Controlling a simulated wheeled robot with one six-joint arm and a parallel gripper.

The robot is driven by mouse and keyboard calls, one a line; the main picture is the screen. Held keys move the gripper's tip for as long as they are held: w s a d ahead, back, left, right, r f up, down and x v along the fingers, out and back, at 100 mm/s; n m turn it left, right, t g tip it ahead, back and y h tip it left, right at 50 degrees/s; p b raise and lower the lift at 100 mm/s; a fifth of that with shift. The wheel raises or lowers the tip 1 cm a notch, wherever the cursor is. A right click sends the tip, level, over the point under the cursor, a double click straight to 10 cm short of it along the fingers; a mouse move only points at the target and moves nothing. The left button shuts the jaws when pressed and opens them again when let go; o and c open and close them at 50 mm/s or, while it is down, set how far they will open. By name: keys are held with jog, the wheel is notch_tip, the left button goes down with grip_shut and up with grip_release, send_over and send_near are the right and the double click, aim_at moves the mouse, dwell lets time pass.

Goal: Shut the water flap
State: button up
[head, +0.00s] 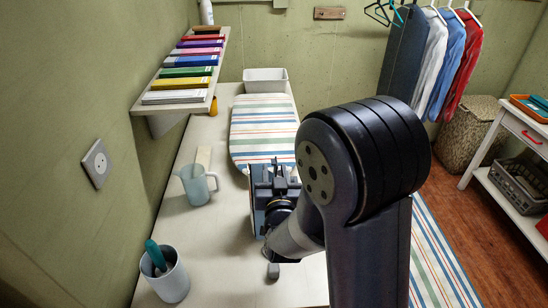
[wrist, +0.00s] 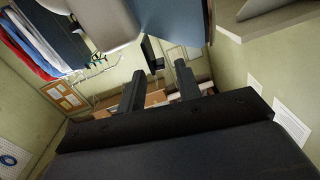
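My gripper (head: 274,168) is over the pale worktop (head: 222,224), at the near end of the striped ironing board (head: 262,132). In the wrist view my gripper (wrist: 160,82) has its two dark fingers apart, with nothing clearly held between them. Close by at the top of the wrist view is a smooth object with a pale grey part (wrist: 104,18) and a dark blue part (wrist: 172,20); it may be an iron, but it is cut off by the frame. I cannot make out the water flap in either view. My arm hides part of the worktop in the head view.
A translucent jug (head: 196,185) and a grey cup (head: 167,277) with a teal-handled tool stand left of my gripper. A wall shelf (head: 217,82) with coloured items overhangs the left side. A white bin (head: 265,80) stands behind the board. Clothes (head: 449,66) hang at right.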

aim_at(274, 165)
jog(key=shift+w+p, duration=0.55)
jog(key=shift+w, duration=1.75)
jog(key=shift+c, duration=0.5)
